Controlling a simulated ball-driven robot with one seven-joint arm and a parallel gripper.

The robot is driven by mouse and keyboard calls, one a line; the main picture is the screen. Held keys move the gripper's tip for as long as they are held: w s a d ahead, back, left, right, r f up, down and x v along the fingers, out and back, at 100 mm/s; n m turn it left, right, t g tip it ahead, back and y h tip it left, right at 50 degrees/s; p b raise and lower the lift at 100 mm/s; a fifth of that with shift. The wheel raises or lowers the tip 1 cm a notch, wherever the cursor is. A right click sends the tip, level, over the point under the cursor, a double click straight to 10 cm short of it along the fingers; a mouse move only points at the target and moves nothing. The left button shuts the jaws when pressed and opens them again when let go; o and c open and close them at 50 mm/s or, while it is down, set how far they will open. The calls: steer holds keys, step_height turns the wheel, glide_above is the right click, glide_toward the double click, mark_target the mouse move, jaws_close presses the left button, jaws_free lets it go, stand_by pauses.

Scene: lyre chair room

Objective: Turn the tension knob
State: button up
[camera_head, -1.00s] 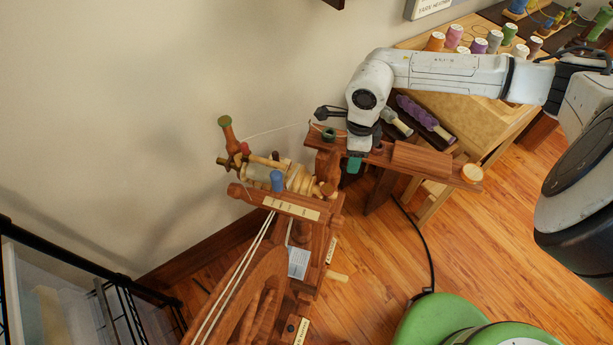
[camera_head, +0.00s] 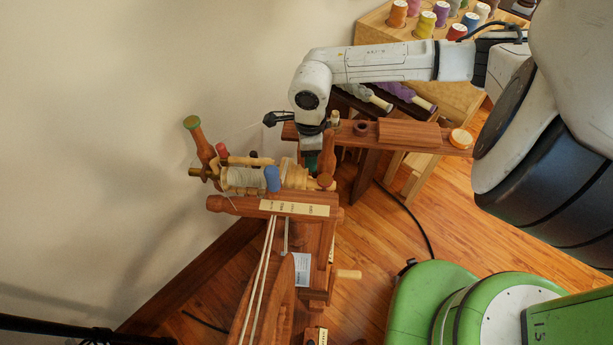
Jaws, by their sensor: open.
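A wooden spinning wheel (camera_head: 325,250) stands against the wall, with a flyer and bobbin (camera_head: 243,178) on top. It carries a blue knob (camera_head: 272,178), a red knob (camera_head: 221,150), a green-topped handle (camera_head: 192,123) and a brown round-topped post (camera_head: 325,181). The label print is too small to read, so I cannot tell which is the tension knob. My gripper (camera_head: 309,162) points down with teal fingertips, just behind the brown post and up and right of the blue knob. It looks empty; its fingertips are partly hidden by the wood, and contact cannot be told.
A wooden shelf arm (camera_head: 408,132) runs right from behind my gripper, with a pale round disc (camera_head: 460,139) at its end. A thread rack (camera_head: 440,40) stands behind. A black cable (camera_head: 420,225) lies on the floor. A black rail (camera_head: 60,328) is at lower left.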

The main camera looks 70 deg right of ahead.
step_height(320, 180, down, 10)
steer(key=shift+r+b, duration=0.2)
steer(key=shift+b, duration=0.6)
steer(key=shift+c, duration=0.4)
jaws_close()
